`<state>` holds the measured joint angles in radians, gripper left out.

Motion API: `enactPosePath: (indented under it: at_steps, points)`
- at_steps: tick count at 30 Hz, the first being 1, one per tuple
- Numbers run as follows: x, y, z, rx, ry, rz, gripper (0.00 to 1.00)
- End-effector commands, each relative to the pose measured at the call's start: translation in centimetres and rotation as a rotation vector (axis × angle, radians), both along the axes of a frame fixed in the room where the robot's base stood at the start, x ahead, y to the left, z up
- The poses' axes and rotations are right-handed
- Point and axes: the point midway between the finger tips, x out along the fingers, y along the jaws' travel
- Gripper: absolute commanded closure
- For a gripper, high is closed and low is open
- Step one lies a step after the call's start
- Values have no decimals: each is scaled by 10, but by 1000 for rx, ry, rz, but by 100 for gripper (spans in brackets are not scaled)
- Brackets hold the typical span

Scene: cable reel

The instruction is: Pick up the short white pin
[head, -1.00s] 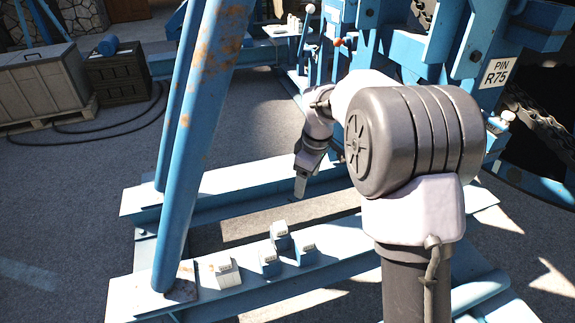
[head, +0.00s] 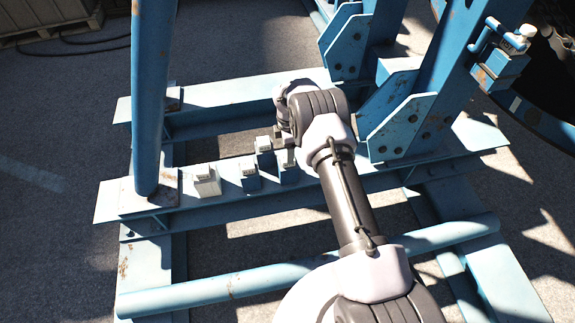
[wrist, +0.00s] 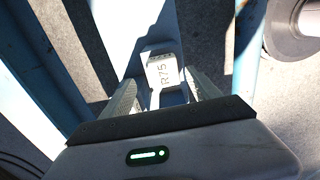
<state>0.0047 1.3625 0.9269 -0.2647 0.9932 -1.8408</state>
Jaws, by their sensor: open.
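A short white pin block (head: 207,181) stands upright at the left of a row on the blue beam, beside the foot of a blue post. In the wrist view my gripper (wrist: 165,91) is open. A pale block marked R75 (wrist: 162,72) shows between and just beyond its fingers. I cannot tell which block of the row this is, or whether a finger touches it.
Several blue blocks with pale tops stand close together, among them one (head: 250,177) right of the white block. The blue post (head: 149,100) rises at the left. A blue bracketed upright (head: 400,125) is right of my wrist. A blue tube (head: 215,290) crosses in front.

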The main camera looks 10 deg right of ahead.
Motion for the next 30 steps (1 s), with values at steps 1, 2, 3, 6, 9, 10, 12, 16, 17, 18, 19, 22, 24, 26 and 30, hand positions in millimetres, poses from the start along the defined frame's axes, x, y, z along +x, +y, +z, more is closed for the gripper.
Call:
enactPosePath:
  at_steps: [1,2,3,6,9,10,12,16,17,18,19,22,24,26,30]
  points:
    - [-3,1,-12,0,3,0,29]
    - [-4,1,-18,0,3,1,29]
    - [-6,1,-27,0,3,1,29]
    - [-7,1,-46,0,3,0,29]
    - [-6,1,-46,0,2,0,29]
    - [-6,1,-45,0,1,0,29]
    - [-6,1,-45,0,2,-1,29]
    - [-6,1,-44,0,2,-1,53]
    - [-6,1,-44,0,2,-1,59]
    - [-6,1,-44,0,2,-1,66]
    - [-6,1,-44,0,2,-1,72]
    - [-6,1,-44,0,2,-1,92]
    - [-6,1,-44,0,2,-1,100]
    - [-6,1,-44,0,2,-1,100]
    - [-6,1,-44,0,1,-1,100]
